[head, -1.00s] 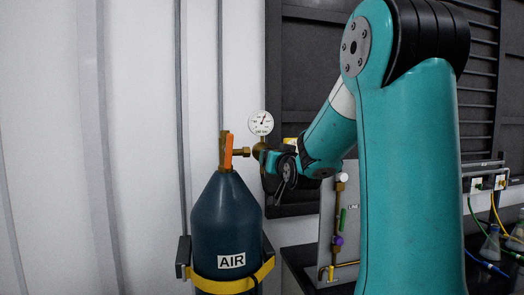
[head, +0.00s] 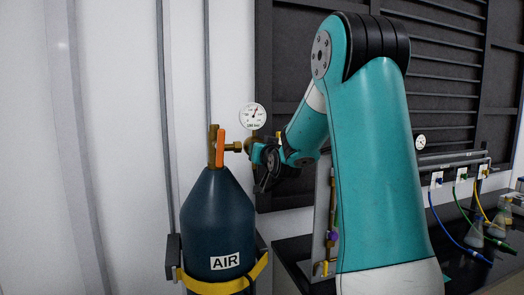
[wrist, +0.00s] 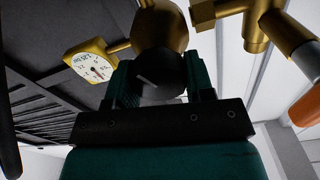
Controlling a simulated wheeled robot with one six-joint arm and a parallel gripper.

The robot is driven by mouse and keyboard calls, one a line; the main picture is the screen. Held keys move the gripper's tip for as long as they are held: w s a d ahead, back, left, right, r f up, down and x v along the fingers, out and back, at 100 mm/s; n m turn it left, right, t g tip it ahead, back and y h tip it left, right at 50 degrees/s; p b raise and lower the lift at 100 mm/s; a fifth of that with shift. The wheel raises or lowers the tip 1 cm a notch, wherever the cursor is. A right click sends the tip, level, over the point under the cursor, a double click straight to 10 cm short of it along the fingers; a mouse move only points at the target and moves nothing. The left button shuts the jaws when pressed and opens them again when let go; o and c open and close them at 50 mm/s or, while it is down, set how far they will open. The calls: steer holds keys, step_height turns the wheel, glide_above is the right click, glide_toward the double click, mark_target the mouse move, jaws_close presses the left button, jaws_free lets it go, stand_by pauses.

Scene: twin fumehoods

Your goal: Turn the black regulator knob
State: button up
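The black regulator knob (wrist: 158,74) shows in the wrist view, with a light mark across its face, in front of the round brass regulator body (wrist: 163,22). My gripper (wrist: 161,84) has one teal finger on each side of the knob, and the knob fills the gap between them. In the head view my gripper (head: 259,154) is at the regulator, just below the white pressure gauge (head: 253,116), and hides the knob. The gauge also shows in the wrist view (wrist: 97,67). The regulator joins the dark blue AIR cylinder (head: 216,222) by a brass fitting (head: 233,146).
An orange valve handle (head: 220,147) stands on the cylinder top, left of my gripper. A yellow strap (head: 215,287) holds the cylinder. Flasks (head: 475,234) and coloured hoses (head: 444,228) are on the dark bench at right. The white wall at left is clear.

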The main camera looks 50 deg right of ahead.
steer(key=shift+c, duration=1.4)
steer(key=m+b, duration=0.1)
steer(key=b, duration=0.2)
steer(key=shift+f+m, duration=0.3)
steer(key=shift+m, duration=0.1)
steer(key=shift+r+m+b, duration=0.15)
steer(key=shift+m+b, duration=0.6)
steer(key=shift+m, duration=0.05)
steer(key=shift+r, duration=0.15)
steer(key=o, duration=0.9)
